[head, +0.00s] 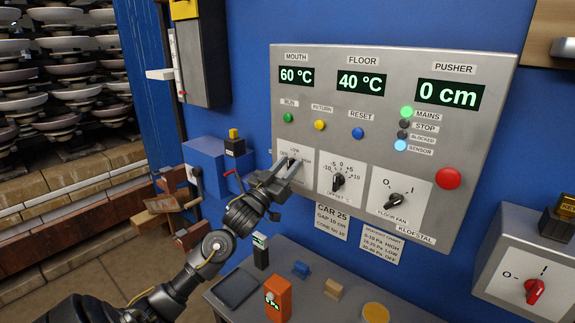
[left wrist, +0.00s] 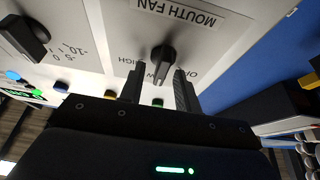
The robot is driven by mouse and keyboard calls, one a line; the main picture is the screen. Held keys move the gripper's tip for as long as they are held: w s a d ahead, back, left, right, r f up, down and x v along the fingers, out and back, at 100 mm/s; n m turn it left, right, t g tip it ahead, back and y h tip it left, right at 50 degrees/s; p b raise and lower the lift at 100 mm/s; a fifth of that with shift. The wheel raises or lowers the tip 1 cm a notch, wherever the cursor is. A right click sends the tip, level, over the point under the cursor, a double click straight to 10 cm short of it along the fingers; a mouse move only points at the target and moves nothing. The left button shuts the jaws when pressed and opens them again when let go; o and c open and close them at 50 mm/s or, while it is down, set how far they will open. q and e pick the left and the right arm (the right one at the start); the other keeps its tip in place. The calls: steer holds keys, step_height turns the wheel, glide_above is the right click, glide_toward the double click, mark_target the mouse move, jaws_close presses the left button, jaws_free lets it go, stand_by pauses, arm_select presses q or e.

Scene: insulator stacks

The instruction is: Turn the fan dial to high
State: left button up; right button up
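The mouth fan dial is a black knob (left wrist: 163,58) on a pale plate marked OFF, LOW and HIGH, seen upside down in the left wrist view. Its narrow end lies by the LOW label; I cannot make out its exact setting. My left gripper (head: 290,166) is at this dial, the leftmost on the grey control panel (head: 455,85), and mostly hides it in the head view. In the left wrist view its two fingers (left wrist: 159,80) are apart on either side of the knob, with gaps visible. My right gripper is not in view.
The offset dial (head: 338,182) and floor fan dial (head: 395,201) are close to the right. A red button (head: 448,178) sits beyond. Below, a grey table (head: 335,312) carries an orange device (head: 278,298) and small blocks. A box with a red knob (head: 534,291) is at right.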

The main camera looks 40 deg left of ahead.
arm_select(q)
steer(key=shift+c, duration=0.4)
jaws_close()
steer(key=shift+d, duration=0.15)
